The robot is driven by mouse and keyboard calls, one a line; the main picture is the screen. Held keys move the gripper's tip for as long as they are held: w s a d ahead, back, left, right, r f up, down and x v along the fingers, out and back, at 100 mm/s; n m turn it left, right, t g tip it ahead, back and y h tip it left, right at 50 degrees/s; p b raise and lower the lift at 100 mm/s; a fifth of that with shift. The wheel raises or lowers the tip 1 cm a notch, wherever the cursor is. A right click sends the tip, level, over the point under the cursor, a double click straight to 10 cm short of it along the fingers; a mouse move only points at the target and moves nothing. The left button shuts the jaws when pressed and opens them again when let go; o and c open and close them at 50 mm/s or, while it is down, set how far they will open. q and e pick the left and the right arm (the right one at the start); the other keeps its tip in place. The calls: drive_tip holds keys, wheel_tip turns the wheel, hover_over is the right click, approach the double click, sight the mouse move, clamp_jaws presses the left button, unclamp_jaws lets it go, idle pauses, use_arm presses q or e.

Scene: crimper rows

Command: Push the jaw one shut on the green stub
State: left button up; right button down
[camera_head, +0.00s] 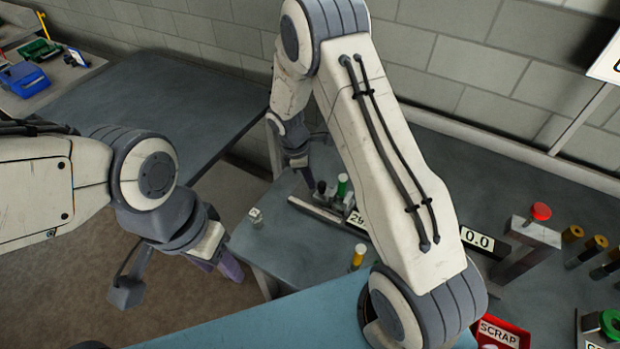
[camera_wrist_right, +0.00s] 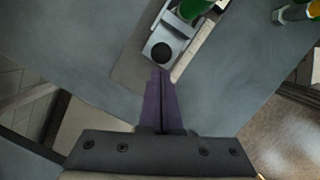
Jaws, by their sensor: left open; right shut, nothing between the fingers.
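The green stub (camera_head: 342,185) stands upright on a rail fixture on the bench. It shows partly cut off at the top of the right wrist view (camera_wrist_right: 197,8). The jaw is a grey block (camera_wrist_right: 172,38) with a round black knob (camera_wrist_right: 160,53), beside the stub; the knob also shows in the head view (camera_head: 320,187). I cannot tell whether jaw and stub touch. My right gripper (camera_wrist_right: 163,72) is shut and empty, its tips close to the knob; contact is unclear. My left gripper (camera_head: 222,266) is open and empty, off the bench's left edge.
A numbered plate (camera_head: 357,220) sits on the fixture's front. A yellow cylinder (camera_head: 358,256) stands in front of it and a small white block (camera_head: 255,215) lies left. A red-button stand (camera_head: 540,212) and red scrap tray (camera_head: 500,332) are at right. My right arm hides the middle.

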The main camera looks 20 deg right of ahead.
drive_tip(key=shift+s+d, duration=0.3)
drive_tip(key=shift+d, duration=0.25)
drive_tip(key=shift+a, duration=0.1)
drive_tip(key=shift+w+a, duration=0.15)
drive_tip(key=shift+a, duration=0.2)
drive_tip(key=a, duration=0.1)
drive_tip(key=w+a, duration=0.1)
drive_tip(key=a, duration=0.1)
drive_tip(key=shift+w+a+r, duration=0.1)
drive_tip(key=shift+w+r, duration=0.05)
drive_tip(key=b+v, duration=0.2)
drive_tip(key=v, duration=0.7)
drive_tip(key=shift+r, duration=0.45)
drive_tip(key=shift+a, duration=0.15)
